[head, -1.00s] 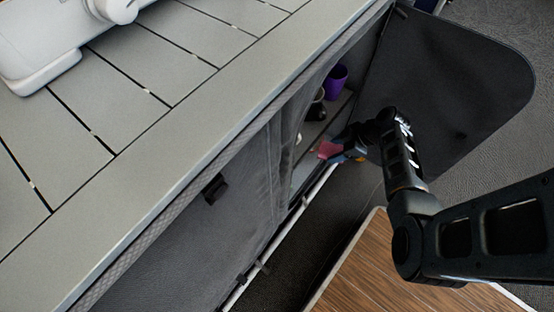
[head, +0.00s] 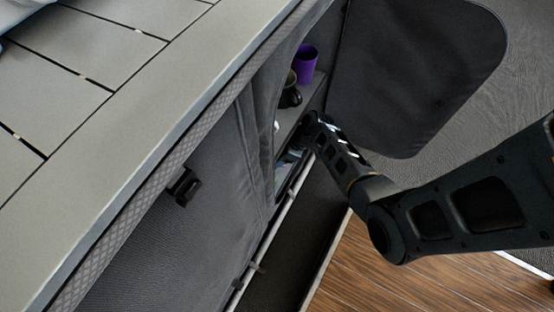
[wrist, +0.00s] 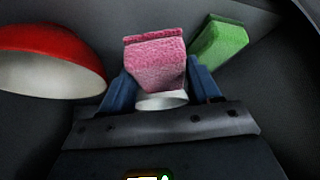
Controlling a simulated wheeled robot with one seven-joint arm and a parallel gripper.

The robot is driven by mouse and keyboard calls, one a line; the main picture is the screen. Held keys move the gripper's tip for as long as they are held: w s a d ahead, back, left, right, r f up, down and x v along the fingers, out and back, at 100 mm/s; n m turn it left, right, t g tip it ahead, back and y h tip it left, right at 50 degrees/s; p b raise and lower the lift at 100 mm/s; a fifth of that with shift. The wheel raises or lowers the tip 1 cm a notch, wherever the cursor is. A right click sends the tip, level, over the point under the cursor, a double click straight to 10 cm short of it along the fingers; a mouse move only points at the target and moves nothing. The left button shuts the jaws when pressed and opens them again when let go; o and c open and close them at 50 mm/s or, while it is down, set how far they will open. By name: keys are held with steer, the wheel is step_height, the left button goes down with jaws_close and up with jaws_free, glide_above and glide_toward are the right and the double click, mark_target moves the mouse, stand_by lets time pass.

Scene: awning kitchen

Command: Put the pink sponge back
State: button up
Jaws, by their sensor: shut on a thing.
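The pink sponge (wrist: 155,62) is between the two blue fingers of my gripper (wrist: 158,82) in the wrist view, and my gripper is shut on it. In the head view my gripper is inside the fabric cabinet under the counter, hidden behind my wrist and the cabinet edge, so the sponge does not show there. A green sponge (wrist: 221,42) lies just right of the pink one in the wrist view. A white round thing (wrist: 161,101) shows below the pink sponge, partly hidden.
A red bowl with a pale inside (wrist: 50,62) is close on the left in the wrist view. A purple cup (head: 305,64) and a dark cup (head: 290,92) stand on the cabinet's upper shelf. The open fabric door flap (head: 412,75) hangs at the right.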

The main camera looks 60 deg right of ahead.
steer(key=shift+f+b, duration=0.7)
steer(key=shift+f, duration=0.95)
steer(key=shift+f, duration=0.2)
steer(key=o, duration=0.6)
steer(key=shift+r, duration=0.1)
steer(key=shift+o, duration=0.2)
